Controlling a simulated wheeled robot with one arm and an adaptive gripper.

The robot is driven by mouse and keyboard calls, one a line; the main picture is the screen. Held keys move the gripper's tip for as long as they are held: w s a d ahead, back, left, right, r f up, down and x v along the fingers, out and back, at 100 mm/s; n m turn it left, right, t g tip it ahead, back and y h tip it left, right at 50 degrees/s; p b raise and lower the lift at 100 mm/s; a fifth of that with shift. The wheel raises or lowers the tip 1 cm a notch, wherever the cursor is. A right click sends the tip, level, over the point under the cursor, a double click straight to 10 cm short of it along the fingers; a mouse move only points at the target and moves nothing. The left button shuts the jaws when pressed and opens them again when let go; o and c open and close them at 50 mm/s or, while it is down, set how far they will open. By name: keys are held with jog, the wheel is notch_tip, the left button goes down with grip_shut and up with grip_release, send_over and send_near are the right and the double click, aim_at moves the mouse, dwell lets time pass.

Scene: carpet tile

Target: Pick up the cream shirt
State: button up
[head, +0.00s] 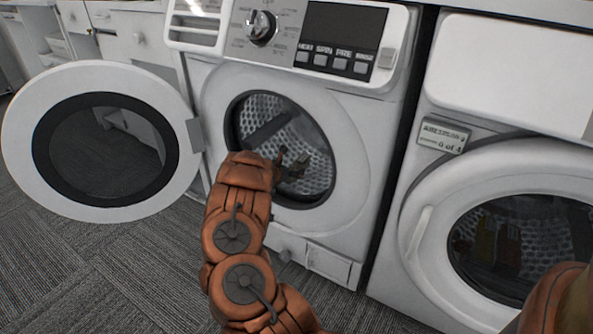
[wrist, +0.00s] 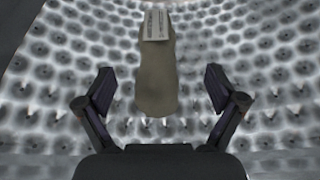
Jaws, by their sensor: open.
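A dull cream-tan piece (wrist: 158,80) with a pale printed tag at its upper end shows in the wrist view, against the perforated drum wall. It looks like the cream shirt, though its full shape does not show. My gripper (wrist: 159,84) is open, with one dark finger on each side of this piece in the picture. No contact is visible. In the head view my gripper (head: 292,163) reaches into the round opening of the middle washing machine (head: 345,150). The shirt cannot be made out clearly there.
The machine's round door (head: 185,150) stands open to the left. To the right, a second machine (head: 425,225) has its door shut, with coloured items behind the glass. Grey carpet tile (head: 110,275) is clear at the lower left. White drawers (head: 125,40) stand behind.

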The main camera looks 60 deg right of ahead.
aim_at(296, 163)
jog(key=shift+w+b+x, duration=0.1)
jog(key=shift+b+x, duration=0.3)
jog(key=shift+x, duration=0.85)
jog(key=shift+w+b+x, duration=0.15)
jog(key=shift+b+x, duration=0.25)
jog(key=shift+x, duration=0.8)
jog(key=shift+r, duration=0.1)
jog(key=shift+c, duration=0.2)
jog(key=c, duration=1.4)
